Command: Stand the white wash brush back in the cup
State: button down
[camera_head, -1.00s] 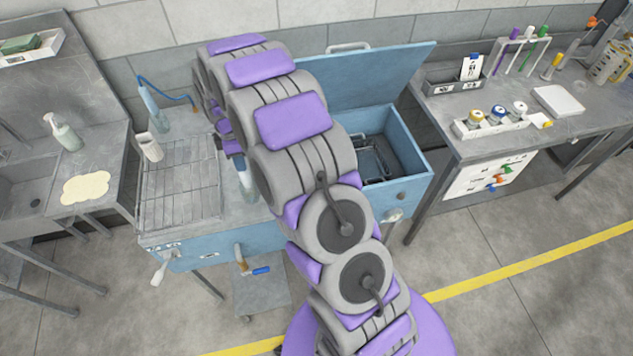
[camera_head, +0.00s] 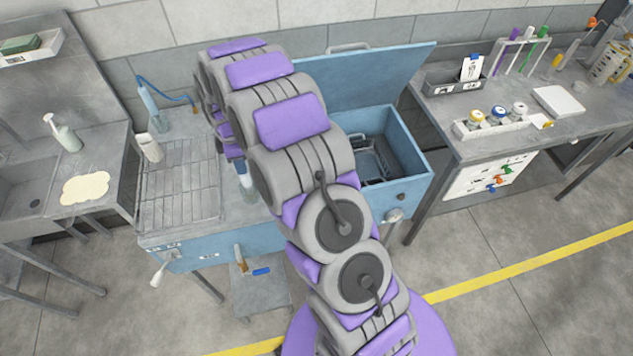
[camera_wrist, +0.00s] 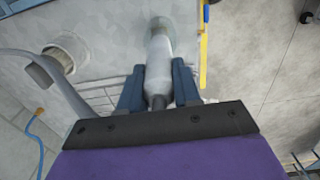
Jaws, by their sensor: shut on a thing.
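My gripper (camera_wrist: 158,68) is shut on the white wash brush (camera_wrist: 159,57), with one dark blue finger on each side of it. The brush's pale, see-through end points away from my palm. In the head view a pale part of the brush (camera_head: 247,189) shows below my wrist, above the right end of the washer top; the rest is behind my arm. A white cup (camera_head: 150,148) stands at the left edge of the wire grille.
The wire grille (camera_head: 180,180) lies between the cup and my gripper and is clear. A pale nozzle with a blue hose (camera_head: 149,105) stands behind the cup. The open blue basin (camera_head: 408,150) is right of my arm. A spray bottle (camera_head: 63,133) stands far left.

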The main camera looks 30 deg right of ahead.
jog(key=shift+f, duration=0.1)
jog(key=c, duration=0.7)
grip_release()
notch_tip(320, 180, up, 17)
jog(key=shift+r, duration=0.1)
dwell(0.4)
